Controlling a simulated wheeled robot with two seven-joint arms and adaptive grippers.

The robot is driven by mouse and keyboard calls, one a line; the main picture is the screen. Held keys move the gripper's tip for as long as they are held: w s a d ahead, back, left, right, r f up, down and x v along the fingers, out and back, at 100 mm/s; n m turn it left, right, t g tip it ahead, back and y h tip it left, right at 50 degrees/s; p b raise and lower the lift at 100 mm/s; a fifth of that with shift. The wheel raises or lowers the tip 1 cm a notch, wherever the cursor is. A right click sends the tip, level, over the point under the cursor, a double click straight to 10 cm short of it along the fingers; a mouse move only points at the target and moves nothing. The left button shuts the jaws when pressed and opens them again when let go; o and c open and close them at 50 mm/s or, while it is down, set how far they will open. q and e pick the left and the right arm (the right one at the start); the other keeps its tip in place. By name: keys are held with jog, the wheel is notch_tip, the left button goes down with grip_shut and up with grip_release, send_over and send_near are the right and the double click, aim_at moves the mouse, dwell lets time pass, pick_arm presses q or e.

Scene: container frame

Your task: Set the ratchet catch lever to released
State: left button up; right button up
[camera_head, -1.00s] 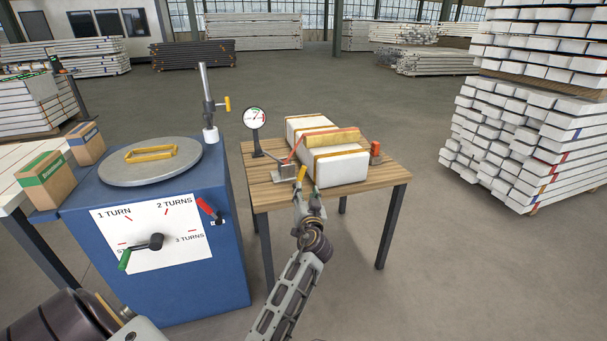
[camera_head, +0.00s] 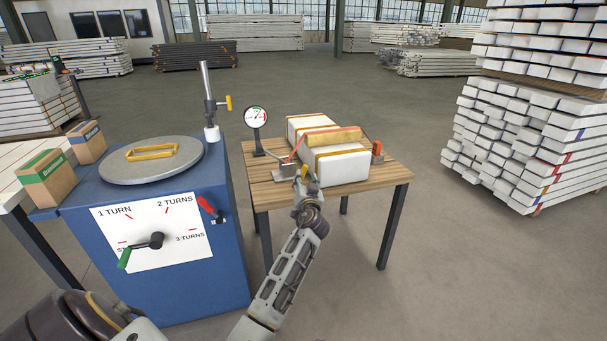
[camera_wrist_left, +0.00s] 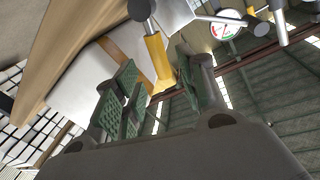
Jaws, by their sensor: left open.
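A ratchet with a grey metal base (camera_head: 286,172) sits on the front left of the wooden table (camera_head: 262,198), joined to a red strap over a white bundle (camera_head: 340,166). A short yellow-gripped lever (camera_head: 304,173) is at the ratchet; it also shows in the left wrist view (camera_wrist_left: 158,62) with a dark knob at its upper end. My left gripper (camera_head: 309,184) is at this lever. In the left wrist view my left gripper (camera_wrist_left: 158,72) is open, with the yellow grip between its fingers and gaps on both sides. My right gripper is not in view.
A round gauge (camera_head: 256,116) stands behind the ratchet. A blue cabinet (camera_head: 238,262) with a green-handled crank (camera_head: 125,258) and a red lever (camera_head: 208,207) stands left of the table. An upright post (camera_head: 206,90) carries another yellow handle (camera_head: 224,103).

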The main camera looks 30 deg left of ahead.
aim_at(304, 173)
pick_arm(q)
jog(key=x, duration=0.2)
jog(key=shift+w+a, duration=0.2)
jog(key=shift+w, duration=0.1)
jog(key=shift+b+x, duration=0.45)
jog(key=shift+x, duration=0.7)
jog(key=shift+w+a, duration=0.3)
jog(key=shift+w, duration=0.05)
jog(key=shift+w+a, duration=0.15)
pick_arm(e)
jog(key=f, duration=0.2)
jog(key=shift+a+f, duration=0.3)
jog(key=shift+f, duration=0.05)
pick_arm(q)
grip_shut()
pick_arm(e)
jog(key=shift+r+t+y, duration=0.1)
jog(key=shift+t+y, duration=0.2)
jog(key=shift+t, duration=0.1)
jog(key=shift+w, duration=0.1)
